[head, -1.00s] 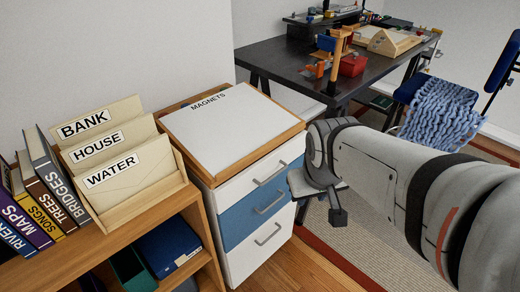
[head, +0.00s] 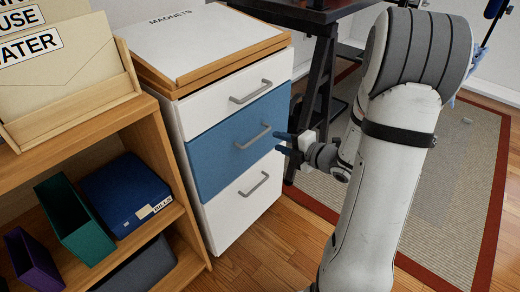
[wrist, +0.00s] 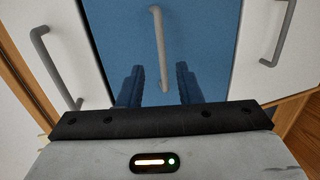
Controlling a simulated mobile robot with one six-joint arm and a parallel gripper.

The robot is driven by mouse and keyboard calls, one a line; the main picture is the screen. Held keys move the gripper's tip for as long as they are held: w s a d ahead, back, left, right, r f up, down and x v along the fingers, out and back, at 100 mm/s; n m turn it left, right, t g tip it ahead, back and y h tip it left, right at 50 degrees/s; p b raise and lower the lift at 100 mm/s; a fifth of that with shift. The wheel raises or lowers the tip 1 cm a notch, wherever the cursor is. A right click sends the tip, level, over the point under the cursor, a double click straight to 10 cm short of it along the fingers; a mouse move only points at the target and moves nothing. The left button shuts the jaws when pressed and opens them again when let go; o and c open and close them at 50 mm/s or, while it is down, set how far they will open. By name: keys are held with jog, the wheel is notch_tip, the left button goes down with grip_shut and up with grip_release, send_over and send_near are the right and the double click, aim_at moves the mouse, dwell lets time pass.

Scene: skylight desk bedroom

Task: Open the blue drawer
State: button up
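The blue drawer (head: 222,160) is the middle one of three in the cabinet, between two white drawers. It looks shut, with its front about flush with the others. Its grey bar handle (head: 253,138) also shows in the wrist view (wrist: 159,50). My gripper (head: 283,143) is in front of the blue drawer, close to the handle. In the wrist view its two blue fingers (wrist: 158,82) are apart, and the near end of the handle shows between them. Whether the fingers touch the handle I cannot tell. Nothing is held.
White drawers lie above (head: 240,92) and below (head: 240,205) the blue one, each with a bar handle. A wooden shelf (head: 150,117) with folders stands at the left. A dark desk leg (head: 320,85) is behind my gripper. Wooden floor is open in front.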

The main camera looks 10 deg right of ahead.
jog(key=b+x, duration=0.1)
jog(key=x, duration=0.6)
jog(key=shift+a+f+n+y+b, duration=0.2)
jog(key=shift+a+n+y+b, duration=0.15)
jog(key=shift+a, duration=0.2)
grip_shut()
